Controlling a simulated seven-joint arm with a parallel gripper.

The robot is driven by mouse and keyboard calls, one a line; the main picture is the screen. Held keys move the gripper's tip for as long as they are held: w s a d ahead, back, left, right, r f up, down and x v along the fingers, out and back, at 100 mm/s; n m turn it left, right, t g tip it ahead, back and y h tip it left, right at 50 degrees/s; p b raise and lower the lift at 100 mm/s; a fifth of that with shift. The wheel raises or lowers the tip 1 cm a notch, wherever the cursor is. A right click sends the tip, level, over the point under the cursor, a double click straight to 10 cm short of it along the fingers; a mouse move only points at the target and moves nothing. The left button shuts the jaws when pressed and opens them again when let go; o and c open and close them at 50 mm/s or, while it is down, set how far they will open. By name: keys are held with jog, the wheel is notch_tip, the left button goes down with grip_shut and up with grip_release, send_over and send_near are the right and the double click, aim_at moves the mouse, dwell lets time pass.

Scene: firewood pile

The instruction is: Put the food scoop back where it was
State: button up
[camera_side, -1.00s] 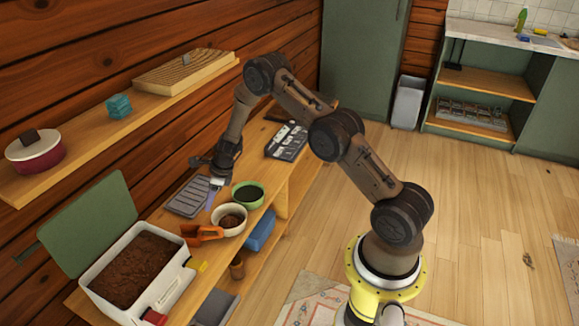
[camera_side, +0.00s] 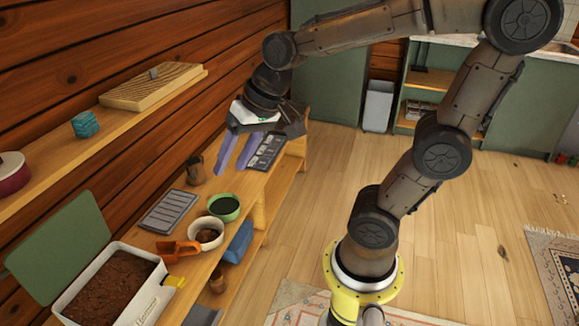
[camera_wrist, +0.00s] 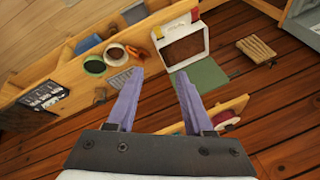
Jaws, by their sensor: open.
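The orange scoop (camera_side: 177,250) lies on the wooden bench between the white bin and a white bowl with brown contents (camera_side: 207,233). In the wrist view, the orange scoop (camera_wrist: 135,52) shows small beside the bowl. The white bin (camera_side: 150,298) holds brown, crumbly material, and its green lid (camera_side: 58,250) stands open against the wall side. My gripper (camera_side: 229,171) is high above the bench's far part, its purple fingers spread and empty. It is well apart from the scoop. Its fingers also show in the wrist view (camera_wrist: 160,73).
A green bowl (camera_side: 225,208), a grey slotted tray (camera_side: 169,211), a brown cup (camera_side: 195,171) and a dark panel (camera_side: 266,151) stand on the bench. A wall shelf (camera_side: 60,167) runs above it. The floor to the right is mostly clear.

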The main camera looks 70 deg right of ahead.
jog(key=s+d+n+h, duration=0.1)
jog(key=s+n, duration=0.4)
jog(key=s, duration=0.5)
jog(key=shift+s+d+f+n+t, duration=0.15)
jog(key=shift+d+f+n+t, duration=0.05)
jog(key=shift+f+n+t, duration=0.1)
dwell(0.6)
